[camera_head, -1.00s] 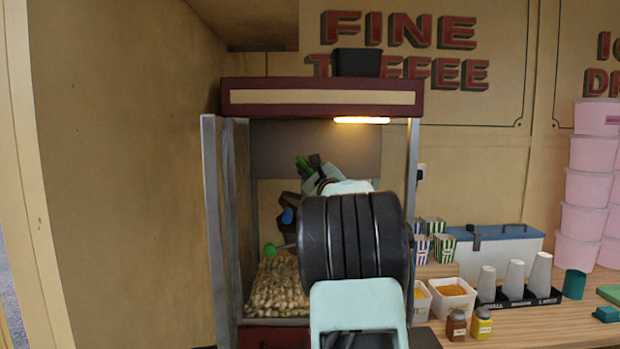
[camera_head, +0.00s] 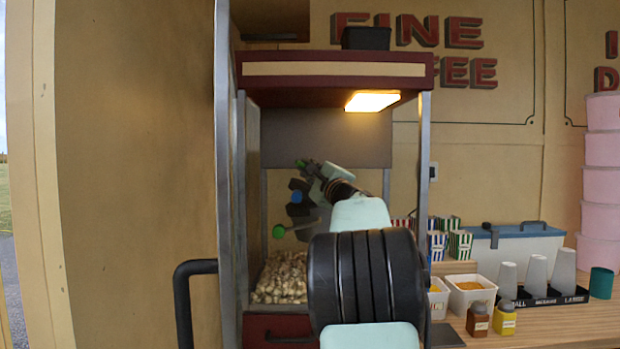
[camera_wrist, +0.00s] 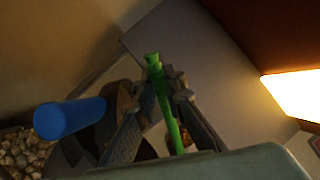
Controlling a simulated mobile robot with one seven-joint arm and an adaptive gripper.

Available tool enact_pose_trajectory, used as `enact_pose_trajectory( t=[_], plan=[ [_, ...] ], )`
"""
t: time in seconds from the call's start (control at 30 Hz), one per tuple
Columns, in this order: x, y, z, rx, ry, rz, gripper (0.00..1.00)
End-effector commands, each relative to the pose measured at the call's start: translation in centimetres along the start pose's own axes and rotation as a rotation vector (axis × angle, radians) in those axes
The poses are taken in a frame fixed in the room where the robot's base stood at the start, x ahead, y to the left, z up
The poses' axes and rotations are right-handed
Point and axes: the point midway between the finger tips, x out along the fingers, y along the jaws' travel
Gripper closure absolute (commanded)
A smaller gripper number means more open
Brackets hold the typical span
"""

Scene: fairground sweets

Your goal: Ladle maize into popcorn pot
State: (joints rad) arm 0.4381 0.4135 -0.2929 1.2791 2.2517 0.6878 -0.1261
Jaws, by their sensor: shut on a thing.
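My gripper (camera_wrist: 162,85) is shut on a slim green handle (camera_wrist: 166,112), which I take to be the ladle's. The ladle's bowl and any maize in it cannot be made out. In the head view my gripper (camera_head: 314,169) is inside the popcorn machine, under its lit canopy. A dark pot (camera_wrist: 98,138) hangs below and left of the gripper in the wrist view, with a blue cylindrical grip (camera_wrist: 68,118) beside it. The pot's inside is hidden.
Popcorn (camera_head: 281,278) lies in the machine's bottom. Metal posts (camera_head: 424,170) and the canopy (camera_head: 335,77) bound the space. White tubs (camera_head: 471,291) with yellow-orange contents, jars (camera_head: 478,319) and grey cups (camera_head: 535,275) stand right. A lamp (camera_head: 372,102) glows overhead.

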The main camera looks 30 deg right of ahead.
Motion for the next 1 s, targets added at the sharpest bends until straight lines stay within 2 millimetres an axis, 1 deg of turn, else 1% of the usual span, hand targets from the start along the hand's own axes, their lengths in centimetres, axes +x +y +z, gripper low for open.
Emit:
enact_pose_trajectory(
  t=[0.03,0.33,0.6,1.0],
  plan=[
    [-0.3,0.9,-0.2,-0.025,-0.008,-0.002,1.00],
    [-0.8,2.5,0.1,-0.159,-0.046,-0.002,1.00],
    [-0.9,2.9,0.3,-0.215,-0.062,-0.001,1.00],
    [-0.8,2.9,0.4,-0.218,-0.063,-0.001,1.00]
  ],
)
